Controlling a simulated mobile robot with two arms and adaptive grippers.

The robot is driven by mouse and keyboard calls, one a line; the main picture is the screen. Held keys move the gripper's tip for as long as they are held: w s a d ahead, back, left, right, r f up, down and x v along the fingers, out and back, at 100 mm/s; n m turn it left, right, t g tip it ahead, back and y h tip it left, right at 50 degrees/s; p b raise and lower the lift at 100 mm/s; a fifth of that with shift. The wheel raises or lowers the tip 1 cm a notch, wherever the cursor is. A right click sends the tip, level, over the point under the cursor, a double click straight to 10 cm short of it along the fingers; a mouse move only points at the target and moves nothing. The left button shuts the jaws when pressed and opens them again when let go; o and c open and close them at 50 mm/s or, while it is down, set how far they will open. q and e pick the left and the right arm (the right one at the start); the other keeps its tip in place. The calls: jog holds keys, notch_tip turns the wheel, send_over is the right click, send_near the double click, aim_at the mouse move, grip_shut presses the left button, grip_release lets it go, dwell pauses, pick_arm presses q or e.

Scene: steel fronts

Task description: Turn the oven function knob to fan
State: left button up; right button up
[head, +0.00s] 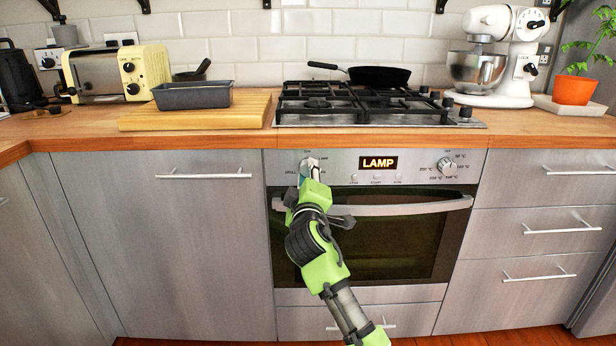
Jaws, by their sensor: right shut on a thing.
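The oven (420,240) is built into the steel fronts below the hob. My left gripper is not in view.
The oven door handle (415,207) crosses just below the panel, close to my right arm. The worktop above holds a wooden board (195,117) with a dark tin (193,96), a hob (360,112) with a black pan (379,76), and a white mixer (495,60).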

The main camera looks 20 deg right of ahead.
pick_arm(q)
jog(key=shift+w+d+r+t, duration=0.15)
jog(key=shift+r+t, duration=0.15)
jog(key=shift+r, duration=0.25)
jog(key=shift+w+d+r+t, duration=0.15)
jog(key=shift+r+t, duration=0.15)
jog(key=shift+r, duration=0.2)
pick_arm(e)
jog(key=shift+f+m, duration=0.2)
jog(key=shift+m, duration=1.1)
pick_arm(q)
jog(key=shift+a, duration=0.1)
pick_arm(e)
jog(key=o, duration=1.1)
jog(key=shift+r, duration=0.1)
jog(key=v, duration=1.2)
